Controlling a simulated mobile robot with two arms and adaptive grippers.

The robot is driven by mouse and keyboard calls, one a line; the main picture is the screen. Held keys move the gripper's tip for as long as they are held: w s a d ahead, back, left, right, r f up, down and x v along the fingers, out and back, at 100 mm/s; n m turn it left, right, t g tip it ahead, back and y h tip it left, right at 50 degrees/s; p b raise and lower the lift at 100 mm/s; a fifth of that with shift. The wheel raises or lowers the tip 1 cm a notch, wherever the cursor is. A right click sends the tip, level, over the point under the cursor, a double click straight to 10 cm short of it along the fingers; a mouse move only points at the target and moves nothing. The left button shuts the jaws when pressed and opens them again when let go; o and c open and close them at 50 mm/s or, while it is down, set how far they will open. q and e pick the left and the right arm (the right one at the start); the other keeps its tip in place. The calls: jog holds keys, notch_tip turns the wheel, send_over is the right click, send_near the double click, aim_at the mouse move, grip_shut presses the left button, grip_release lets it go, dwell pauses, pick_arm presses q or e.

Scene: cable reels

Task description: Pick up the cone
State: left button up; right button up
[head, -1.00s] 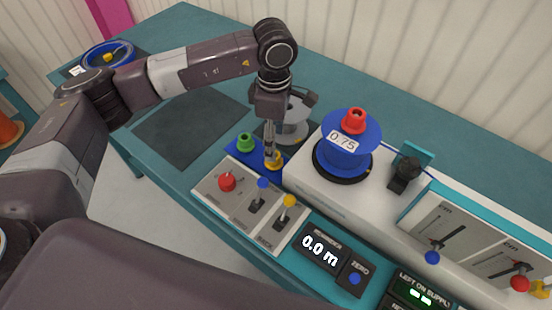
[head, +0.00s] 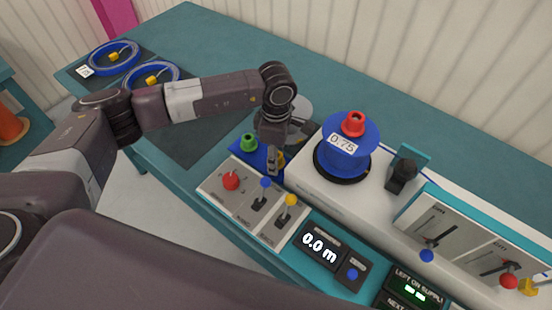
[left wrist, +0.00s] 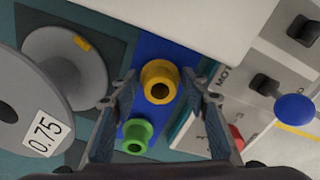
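A yellow cone (left wrist: 159,81) and a green cone (left wrist: 136,137) stand on a blue base in the left wrist view. The green cone also shows in the head view (head: 249,143). A red cone (head: 353,123) sits on top of the blue reel (head: 350,146). My left gripper (left wrist: 162,92) is open above the blue base, with the yellow cone showing between its fingers and the green cone nearer the palm side. Contact with the yellow cone cannot be made out. In the head view my left gripper (head: 272,165) mostly hides the yellow cone. My right gripper is not in view.
A grey reel labelled 0.75 (left wrist: 65,75) lies close beside the left finger. A lever panel (head: 235,200) stands in front of the blue base, and a white machine to the right. Two blue reels (head: 116,57) (head: 150,76) lie at the back left.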

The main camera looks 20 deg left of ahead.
pick_arm(q)
jog(key=c, duration=0.7)
jog(key=shift+r, duration=0.1)
notch_tip(320, 180, up, 20)
jog(key=b, duration=0.3)
jog(key=shift+b, duration=0.4)
